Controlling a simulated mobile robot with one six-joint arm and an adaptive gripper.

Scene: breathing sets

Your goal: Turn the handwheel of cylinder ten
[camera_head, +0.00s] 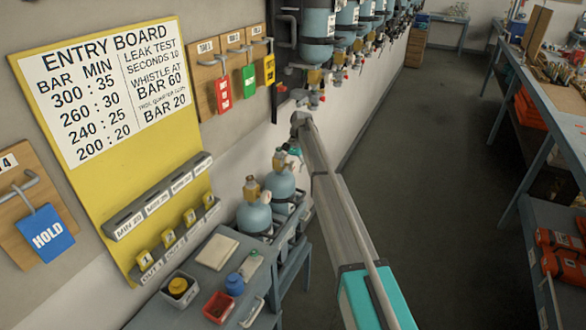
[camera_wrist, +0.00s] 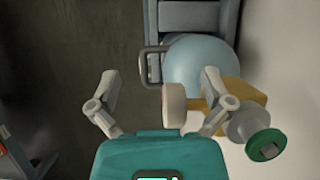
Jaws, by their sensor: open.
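In the wrist view my gripper (camera_wrist: 160,78) is open, its two grey fingers spread wide. A pale, rounded handwheel (camera_wrist: 174,105) shows between the fingers, closer to the right one, with no clear contact. It belongs to a brass valve (camera_wrist: 246,94) on a light blue cylinder (camera_wrist: 195,62); the right finger covers part of the valve. A grey outlet fitting with a green end (camera_wrist: 266,146) lies to the right. In the head view the teal end of my gripper (camera_head: 293,151) is above the farther of two standing cylinders (camera_head: 281,184). I cannot read a number on it.
The nearer cylinder (camera_head: 254,216) stands close beside it. The yellow entry board (camera_head: 110,190) is on the wall. Open floor (camera_head: 430,170) lies right of my arm.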

